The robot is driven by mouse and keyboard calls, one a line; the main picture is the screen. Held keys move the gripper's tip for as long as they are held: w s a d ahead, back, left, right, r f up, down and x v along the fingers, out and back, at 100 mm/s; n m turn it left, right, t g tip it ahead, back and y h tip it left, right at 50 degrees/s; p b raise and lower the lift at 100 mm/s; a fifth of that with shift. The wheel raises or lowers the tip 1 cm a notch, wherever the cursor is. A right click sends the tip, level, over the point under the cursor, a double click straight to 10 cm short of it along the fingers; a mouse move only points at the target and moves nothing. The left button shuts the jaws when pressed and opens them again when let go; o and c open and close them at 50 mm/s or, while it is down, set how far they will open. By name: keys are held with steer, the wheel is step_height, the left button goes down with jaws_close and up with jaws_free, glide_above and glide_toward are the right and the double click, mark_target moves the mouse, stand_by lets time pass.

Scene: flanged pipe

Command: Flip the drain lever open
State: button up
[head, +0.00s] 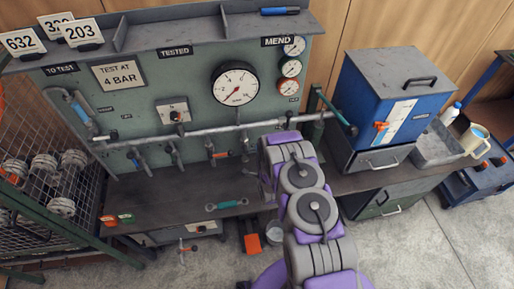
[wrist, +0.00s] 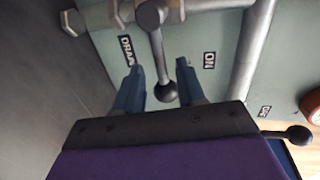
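The drain lever (wrist: 157,45) shows in the wrist view as a grey metal arm hanging from a round hub on a pipe, with a dark ball knob (wrist: 166,91) at its end. A label reading DRAIN (wrist: 127,51) is on the panel beside it. My gripper (wrist: 159,66) is open, with one blue finger on each side of the lever. The knob sits between the fingers, nearer the right one; I cannot tell whether it touches. In the head view my purple arm reaches to the panel and hides the gripper and lever.
A long horizontal pipe (head: 195,132) with several valves crosses the green panel (head: 150,52). A wrench (head: 226,205) lies on the bench below. A blue box (head: 388,95) stands to the right. In the wrist view, a second ball-ended lever (wrist: 297,134) is at right.

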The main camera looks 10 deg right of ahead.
steer(key=w, duration=0.3)
steer(key=shift+w+d+f, duration=0.15)
steer(key=shift+d+f, duration=0.15)
steer(key=shift+f, duration=0.1)
steer(key=shift+w+a, duration=0.4)
steer(key=shift+w, duration=0.25)
steer(key=shift+d, duration=0.1)
steer(key=shift+d, duration=0.2)
steer(key=c, duration=0.4)
steer(key=shift+a+f, duration=0.1)
jaws_close()
